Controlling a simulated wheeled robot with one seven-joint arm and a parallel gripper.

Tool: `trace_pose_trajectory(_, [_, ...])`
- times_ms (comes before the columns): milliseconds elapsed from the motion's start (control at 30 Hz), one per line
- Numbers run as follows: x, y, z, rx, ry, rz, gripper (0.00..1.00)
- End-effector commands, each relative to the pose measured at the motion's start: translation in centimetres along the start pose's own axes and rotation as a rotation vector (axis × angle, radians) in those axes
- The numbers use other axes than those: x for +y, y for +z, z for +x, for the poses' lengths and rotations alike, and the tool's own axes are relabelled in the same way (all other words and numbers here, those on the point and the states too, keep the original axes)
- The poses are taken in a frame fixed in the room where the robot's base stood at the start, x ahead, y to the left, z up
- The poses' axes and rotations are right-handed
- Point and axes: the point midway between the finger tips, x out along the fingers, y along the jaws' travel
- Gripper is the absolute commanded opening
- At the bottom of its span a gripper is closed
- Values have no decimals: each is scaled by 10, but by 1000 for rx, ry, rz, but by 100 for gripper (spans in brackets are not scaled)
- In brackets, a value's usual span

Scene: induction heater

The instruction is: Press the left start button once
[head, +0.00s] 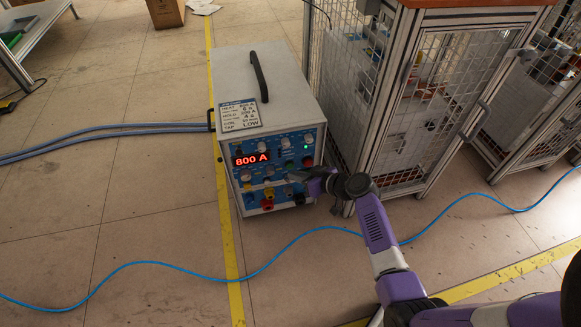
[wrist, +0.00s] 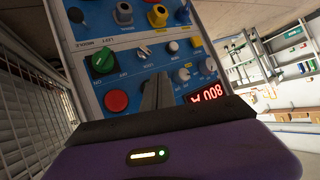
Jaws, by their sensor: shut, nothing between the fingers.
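The induction heater (head: 272,95) is a grey box with a blue control panel (head: 250,180) and a red lit "800 A" display (head: 251,158). The panel fills much of the wrist view upside down. It shows a round red button (wrist: 115,101), a green knob (wrist: 103,61), a white switch (wrist: 144,51) and small knobs. The labels are too small to tell which control is the left start button. My gripper (head: 309,180) is at the panel's lower right in the head view. Its fingers (wrist: 158,82) are shut and empty, pointing at the panel; contact cannot be told.
A wire-mesh cage (head: 440,100) stands close to the heater's right. A blue cable (head: 300,237) crosses the floor in front, and thick hoses (head: 110,130) leave the heater's left side. The floor on the left is mostly clear.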

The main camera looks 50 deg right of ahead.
Motion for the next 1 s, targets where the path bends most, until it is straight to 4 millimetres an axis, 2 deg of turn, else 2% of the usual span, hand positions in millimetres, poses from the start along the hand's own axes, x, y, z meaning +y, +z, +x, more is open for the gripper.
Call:
trace_pose_trajectory(500, [-23, 22, -31, -1, -1, 1, 0])
trace_pose_trajectory(1000, [-25, 25, -34, 0, 0, 0, 0])
